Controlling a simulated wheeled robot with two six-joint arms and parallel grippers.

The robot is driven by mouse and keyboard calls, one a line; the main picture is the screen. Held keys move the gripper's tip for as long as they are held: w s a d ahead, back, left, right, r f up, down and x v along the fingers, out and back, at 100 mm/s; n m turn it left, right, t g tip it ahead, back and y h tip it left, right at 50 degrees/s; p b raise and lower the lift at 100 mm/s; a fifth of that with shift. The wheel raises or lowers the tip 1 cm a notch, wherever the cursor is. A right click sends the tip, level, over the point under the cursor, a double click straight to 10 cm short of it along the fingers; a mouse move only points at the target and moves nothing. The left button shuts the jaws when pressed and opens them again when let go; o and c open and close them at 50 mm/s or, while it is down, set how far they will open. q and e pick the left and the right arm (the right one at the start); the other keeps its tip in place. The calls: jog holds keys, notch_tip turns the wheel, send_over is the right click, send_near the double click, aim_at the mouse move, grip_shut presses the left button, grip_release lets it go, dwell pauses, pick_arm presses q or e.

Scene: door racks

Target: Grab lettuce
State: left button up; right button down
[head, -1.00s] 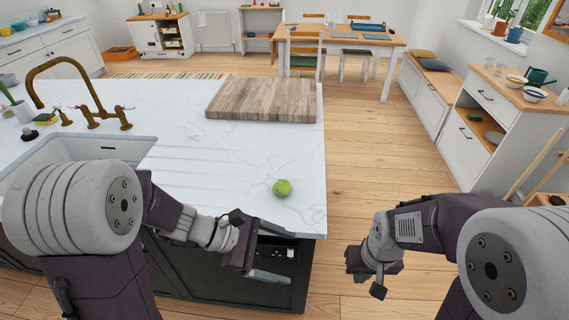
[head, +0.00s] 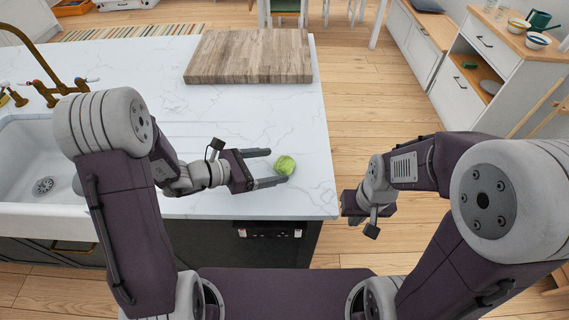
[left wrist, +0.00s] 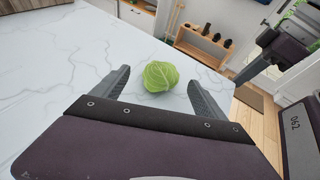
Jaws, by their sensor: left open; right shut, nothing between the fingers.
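The lettuce (head: 285,165) is a small round green head on the white marble counter, near its right front edge. My left gripper (head: 271,167) is open over the counter, its two fingers pointing right with the lettuce at their tips. In the left wrist view the lettuce (left wrist: 160,76) sits at the opening between the spread fingers (left wrist: 160,88); I cannot tell whether a finger touches it. My right gripper (head: 367,222) is shut and empty, off the counter's right side above the floor.
A wooden cutting board (head: 250,57) lies at the back of the counter (head: 235,110). A white sink (head: 35,165) with a brass tap (head: 42,84) is at the left. A white cabinet (head: 480,75) stands at the right across open wooden floor. The counter around the lettuce is clear.

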aim_at(285, 160)
pick_arm(q)
jog(key=x, duration=0.5)
jog(key=shift+s, duration=0.1)
jog(key=shift+c, duration=1.2)
jog(key=shift+r, duration=0.1)
jog(key=c, duration=1.2)
notch_tip(285, 160, up, 5)
jog(key=shift+f+p, duration=0.2)
jog(key=shift+p, duration=0.25)
jog(key=s+d+r, duration=0.1)
jog(key=d+r, duration=0.1)
jog(key=d, duration=0.1)
jog(key=s+d+r, duration=0.1)
jog(key=d+r, duration=0.1)
jog(key=d, duration=0.2)
jog(key=s+d+r+b, duration=0.1)
jog(key=d+r, duration=0.1)
jog(key=d, duration=0.2)
jog(key=shift+s+r, duration=0.15)
jog(key=shift+s, duration=0.1)
